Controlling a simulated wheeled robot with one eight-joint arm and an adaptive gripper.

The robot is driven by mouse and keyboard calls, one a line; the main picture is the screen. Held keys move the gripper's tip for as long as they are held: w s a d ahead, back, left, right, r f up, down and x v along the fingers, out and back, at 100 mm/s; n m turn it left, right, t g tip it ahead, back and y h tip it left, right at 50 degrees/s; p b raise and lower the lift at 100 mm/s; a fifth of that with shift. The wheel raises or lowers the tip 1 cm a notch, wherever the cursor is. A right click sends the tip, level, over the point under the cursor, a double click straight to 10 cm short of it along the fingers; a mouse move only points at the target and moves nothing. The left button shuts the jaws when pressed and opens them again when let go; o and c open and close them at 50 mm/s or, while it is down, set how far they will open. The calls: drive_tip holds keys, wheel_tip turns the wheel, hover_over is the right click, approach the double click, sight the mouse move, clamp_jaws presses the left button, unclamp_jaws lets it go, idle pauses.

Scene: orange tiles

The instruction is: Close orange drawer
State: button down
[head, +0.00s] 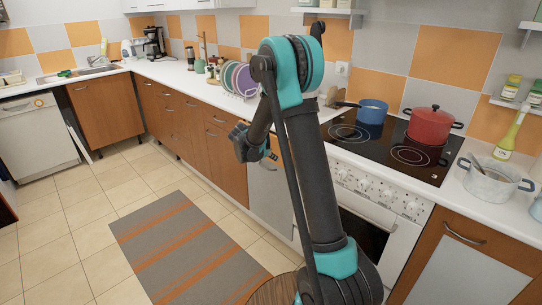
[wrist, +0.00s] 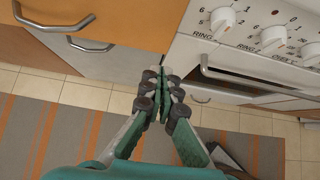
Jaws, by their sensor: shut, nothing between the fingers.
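The orange drawer (wrist: 137,22) shows its front at the upper left of the wrist view, with a curved metal handle (wrist: 55,22). I cannot tell how far open it is. In the head view it is mostly hidden behind my arm. My gripper (wrist: 167,76) is shut and empty. Its fingertips point toward the gap between the drawer's right edge and the oven, just below the orange front in the wrist view. I cannot tell whether they touch anything. My gripper's dark body also shows in the head view (head: 248,143), beside the counter.
A light front with a handle (wrist: 90,45) is below the orange drawer. The white oven (wrist: 240,50), with knobs and a bar handle, is close on the right. A blue pot (head: 373,111) and red pot (head: 430,126) stand on the hob. A striped rug (head: 185,245) covers open floor.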

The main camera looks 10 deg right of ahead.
sight(283, 159)
drive_tip(key=w+d+f, duration=0.3)
drive_tip(key=w+d, duration=0.1)
drive_tip(key=d, duration=0.2)
drive_tip(key=shift+w+f, duration=0.15)
drive_tip(key=shift+f, duration=0.05)
drive_tip(key=shift+d, duration=0.1)
drive_tip(key=w+d, duration=0.1)
drive_tip(key=d, duration=0.1)
drive_tip(key=w+d, duration=0.1)
drive_tip(key=shift+w+d, duration=0.35)
drive_tip(key=shift+w, duration=0.15)
drive_tip(key=shift+d+r, duration=0.1)
